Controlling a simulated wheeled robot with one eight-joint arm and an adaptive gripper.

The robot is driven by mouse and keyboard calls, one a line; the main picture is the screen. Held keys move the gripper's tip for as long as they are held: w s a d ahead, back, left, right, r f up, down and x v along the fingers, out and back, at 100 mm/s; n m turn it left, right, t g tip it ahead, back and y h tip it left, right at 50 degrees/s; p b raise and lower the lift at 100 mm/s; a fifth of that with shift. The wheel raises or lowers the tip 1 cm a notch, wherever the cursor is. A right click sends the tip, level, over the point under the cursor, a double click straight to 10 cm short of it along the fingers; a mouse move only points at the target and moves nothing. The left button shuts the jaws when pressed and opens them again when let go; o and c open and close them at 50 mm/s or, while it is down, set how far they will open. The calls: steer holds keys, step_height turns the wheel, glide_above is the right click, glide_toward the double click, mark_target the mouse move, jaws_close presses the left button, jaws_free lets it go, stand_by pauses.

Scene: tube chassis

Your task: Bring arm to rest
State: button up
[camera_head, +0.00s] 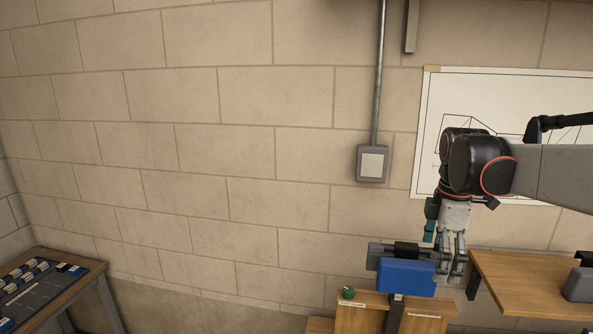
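My arm comes in from the right edge, in front of the wall, and bends down at a black wrist joint with orange rings. My gripper (453,272) points down, with its grey fingers at the right end of a blue block-like part (407,277). I cannot tell whether the fingers touch the blue part or only overlap it in the view. The finger spacing is too small to judge, and no held object is clear. A teal strip (431,228) shows beside the gripper's left side.
The blue part stands over a wooden stand (360,320) with a small green knob (348,292). A wooden shelf (520,290) is close right of the gripper. A wall box (373,164) and a poster (440,90) are behind. A table (85,273) stands far left; the space between looks clear.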

steer(key=s+a+f+m+t+b, duration=0.2)
steer(key=s+f+m+b, duration=0.3)
steer(key=f+b, duration=0.3)
steer(key=s+a+f+m+t+b, duration=0.2)
steer(key=s+a+f+m+b, duration=0.3)
steer(key=f, duration=0.7)
steer(key=s+a+f+m+t+b, duration=0.3)
steer(key=s+f+m+b, duration=0.2)
steer(key=f+b, duration=0.6)
steer(key=s+b, duration=0.1)
steer(key=s, duration=0.1)
steer(key=shift+s+a, duration=0.2)
steer(key=shift+s, duration=0.2)
steer(key=shift+f, duration=0.1)
